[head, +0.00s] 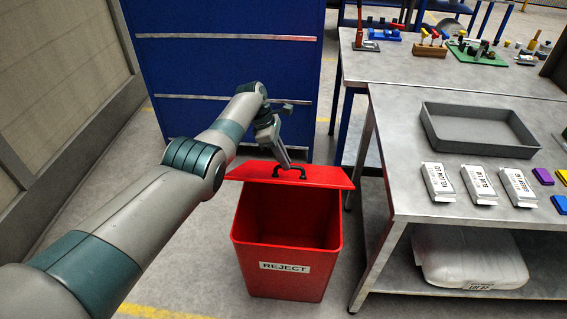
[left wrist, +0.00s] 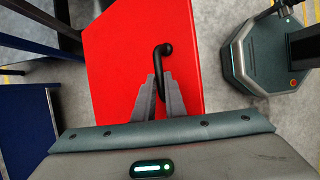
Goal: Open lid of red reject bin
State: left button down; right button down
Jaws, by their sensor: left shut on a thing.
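The red reject bin (head: 288,272) stands on the floor with a white REJECT label on its front. Its red lid (head: 318,175) is tilted up at the back, and the dark inside of the bin shows below it. A black handle (head: 290,169) is on the lid. My left gripper (head: 284,164) is shut on this handle. In the left wrist view, the gripper fingers (left wrist: 158,96) close around the black handle (left wrist: 161,58) over the red lid (left wrist: 120,60). My right gripper is not in view.
A metal table (head: 388,190) stands close to the bin's right, with a grey tray (head: 478,148), white packets (head: 437,181) and coloured blocks on it. A white sack (head: 465,262) lies on its lower shelf. A blue cabinet (head: 225,60) stands behind the bin.

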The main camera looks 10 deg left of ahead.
pick_arm(q)
jog(key=shift+w+f, duration=0.1)
jog(key=shift+f, duration=0.1)
jog(key=c, duration=2.1)
grip_release()
jog(key=shift+o, duration=1.4)
jog(key=shift+w+f, duration=0.15)
jog(key=shift+w, duration=0.05)
jog(key=shift+w+f, duration=0.2)
jog(key=shift+r, duration=0.1)
jog(key=shift+s+r, duration=0.15)
jog(key=shift+r, duration=0.15)
